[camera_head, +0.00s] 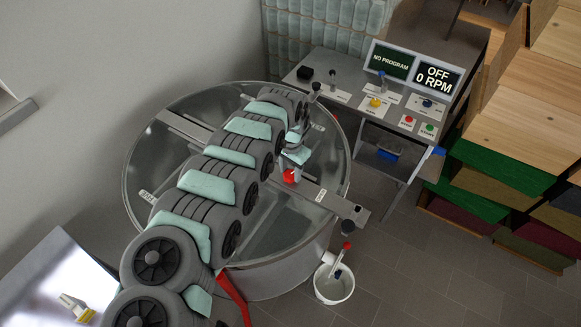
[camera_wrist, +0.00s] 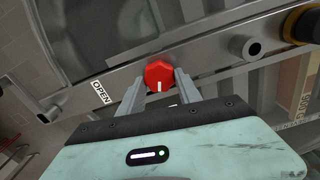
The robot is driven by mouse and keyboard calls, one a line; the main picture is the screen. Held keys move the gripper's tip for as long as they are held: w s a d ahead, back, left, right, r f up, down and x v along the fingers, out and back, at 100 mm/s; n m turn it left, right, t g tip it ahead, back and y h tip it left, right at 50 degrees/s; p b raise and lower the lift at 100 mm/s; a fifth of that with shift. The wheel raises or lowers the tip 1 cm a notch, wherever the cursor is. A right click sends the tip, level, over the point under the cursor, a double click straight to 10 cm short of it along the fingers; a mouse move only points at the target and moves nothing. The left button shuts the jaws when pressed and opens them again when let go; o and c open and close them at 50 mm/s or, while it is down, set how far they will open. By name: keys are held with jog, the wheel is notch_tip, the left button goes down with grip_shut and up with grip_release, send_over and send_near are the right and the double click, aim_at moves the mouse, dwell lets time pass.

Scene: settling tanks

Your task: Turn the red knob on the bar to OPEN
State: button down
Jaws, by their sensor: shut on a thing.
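The red knob (camera_wrist: 158,73) sits on the metal bar (camera_wrist: 205,58) and is held between the two fingers of my gripper (camera_wrist: 159,82), one on each side. Its white mark faces the bottom of the wrist view, toward my gripper's body. A white OPEN label (camera_wrist: 101,91) is on the bar to the left of the knob. In the head view the knob (camera_head: 289,177) shows just below my gripper, and the bar (camera_head: 335,202) crosses the round tank. Small labels sit on the bar on both sides; their text is hard to read there. My arm hides part of the bar.
The round tank (camera_head: 340,150) lies under my arm. A white bucket (camera_head: 334,287) with a red-ended tool stands on the floor at its front right. A control desk (camera_head: 350,97) with buttons and screens stands behind right. Wooden crates (camera_head: 520,90) stack at the right.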

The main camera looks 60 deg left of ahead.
aim_at(292, 174)
jog(key=m, duration=0.2)
jog(key=m+p, duration=0.1)
jog(key=shift+r+m+p, duration=0.2)
jog(key=shift+m+p, duration=0.1)
jog(key=shift+m, duration=0.1)
jog(key=m+p, duration=0.1)
jog(key=m, duration=0.2)
jog(key=shift+d+m, duration=0.1)
jog(key=shift+m, duration=0.2)
jog(key=m+p, duration=0.1)
jog(key=m, duration=0.5)
jog(key=shift+d+f, duration=0.1)
jog(key=shift+f, duration=0.05)
jog(key=shift+m, duration=0.4)
jog(key=c, duration=0.8)
grip_release()
notch_tip(292, 174, up, 11)
jog(key=shift+f+b, duration=0.1)
jog(key=shift+b, duration=0.3)
